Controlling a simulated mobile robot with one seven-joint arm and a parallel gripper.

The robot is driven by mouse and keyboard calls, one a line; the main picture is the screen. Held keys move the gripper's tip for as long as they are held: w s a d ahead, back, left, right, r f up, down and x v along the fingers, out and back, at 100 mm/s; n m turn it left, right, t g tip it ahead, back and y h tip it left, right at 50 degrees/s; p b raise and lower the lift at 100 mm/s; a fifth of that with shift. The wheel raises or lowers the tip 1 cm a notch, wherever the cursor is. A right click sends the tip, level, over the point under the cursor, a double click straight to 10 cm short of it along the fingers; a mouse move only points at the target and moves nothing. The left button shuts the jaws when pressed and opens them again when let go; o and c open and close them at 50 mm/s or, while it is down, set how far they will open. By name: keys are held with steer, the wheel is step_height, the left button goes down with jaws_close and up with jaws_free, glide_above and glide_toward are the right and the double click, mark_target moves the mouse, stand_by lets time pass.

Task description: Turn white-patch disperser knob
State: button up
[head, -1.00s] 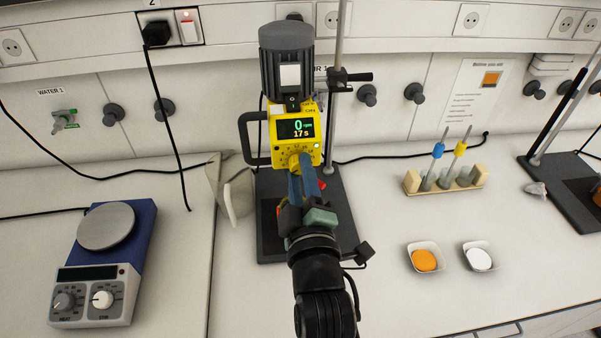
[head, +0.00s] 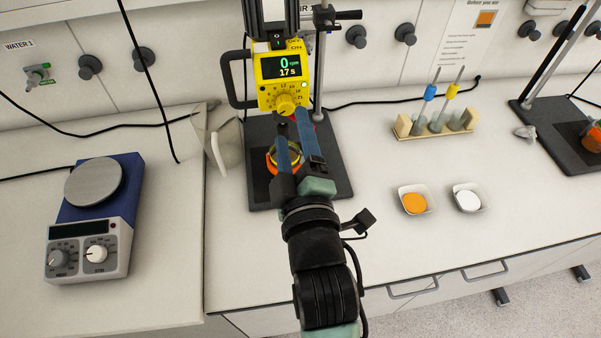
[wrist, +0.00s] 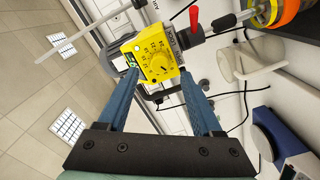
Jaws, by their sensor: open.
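The yellow disperser (head: 285,70) stands upright on its stand, its display reading 0 rpm and 17 s. Its yellow dial knob (head: 286,105) with a numbered scale is on the lower front; it also shows in the wrist view (wrist: 158,64). The top of the motor is cut off in the head view now. My gripper (head: 293,124) is open and empty, just in front of and below the knob. In the wrist view the knob appears between the two blue fingers (wrist: 158,78), beyond their tips, and no contact is visible.
A vessel with an orange and yellow band (head: 285,157) stands below the disperser, partly behind my fingers. A clear jug (head: 222,145) and a hotplate (head: 95,215) are left. A tube rack (head: 435,124) and two dishes, orange (head: 414,203) and white (head: 467,200), are right.

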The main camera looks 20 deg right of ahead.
steer(key=b+v, duration=0.2)
steer(key=v, duration=0.6)
steer(key=shift+s, duration=0.15)
steer(key=shift+r, duration=0.1)
steer(key=a+r+m+t+y, duration=0.1)
steer(key=a+r+m+t, duration=0.2)
steer(key=r, duration=0.9)
steer(key=a+r+m+t+y, duration=0.2)
steer(key=a+r, duration=0.3)
steer(key=r, duration=0.7)
steer(key=a+r+m+t+y, duration=0.2)
steer(key=a+r+m+t, duration=0.2)
steer(key=r, duration=0.9)
steer(key=shift+w+a+t, duration=0.4)
steer(key=shift+w+t, duration=0.1)
